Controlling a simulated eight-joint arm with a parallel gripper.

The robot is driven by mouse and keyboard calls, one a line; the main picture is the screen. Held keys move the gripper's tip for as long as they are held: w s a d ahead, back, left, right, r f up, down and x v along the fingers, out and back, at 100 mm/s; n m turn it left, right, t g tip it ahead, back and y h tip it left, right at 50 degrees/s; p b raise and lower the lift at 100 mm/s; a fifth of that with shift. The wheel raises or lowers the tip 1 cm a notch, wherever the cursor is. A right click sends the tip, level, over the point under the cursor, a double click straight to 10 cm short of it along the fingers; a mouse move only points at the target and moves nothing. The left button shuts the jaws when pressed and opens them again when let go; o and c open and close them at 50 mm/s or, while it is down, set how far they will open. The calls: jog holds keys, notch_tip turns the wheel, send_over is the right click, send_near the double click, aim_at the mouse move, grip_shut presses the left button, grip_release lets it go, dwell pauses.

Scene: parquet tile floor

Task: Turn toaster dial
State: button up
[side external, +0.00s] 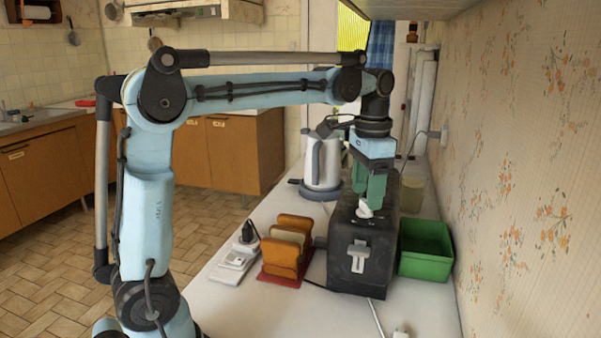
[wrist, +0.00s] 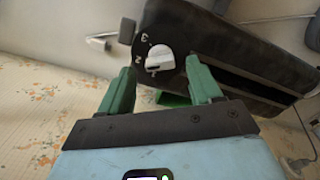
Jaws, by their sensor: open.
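The dark toaster (side external: 345,240) stands on the white counter with its lever side facing the side external camera. Its white dial (side external: 364,211) sits on the top, just below my gripper (side external: 370,192). In the wrist view the dial (wrist: 161,61) shows on the dark toaster (wrist: 240,60), with printed numbers such as 2 and 3 beside it. My gripper (wrist: 160,68) is open, its green fingers pointing down, one on each side of the dial. In the picture the dial appears between the fingertips; I cannot tell whether either finger touches it.
A green bin (side external: 425,262) stands right of the toaster, near the wallpapered wall. A wooden rack with bread slices (side external: 285,245) stands left of it. A white kettle (side external: 321,165) is behind. A pale device (side external: 235,262) lies further left. The front counter is mostly clear, with a cable.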

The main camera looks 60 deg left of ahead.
jog(key=shift+f, duration=1)
jog(key=shift+c, duration=0.5)
jog(key=c, duration=0.9)
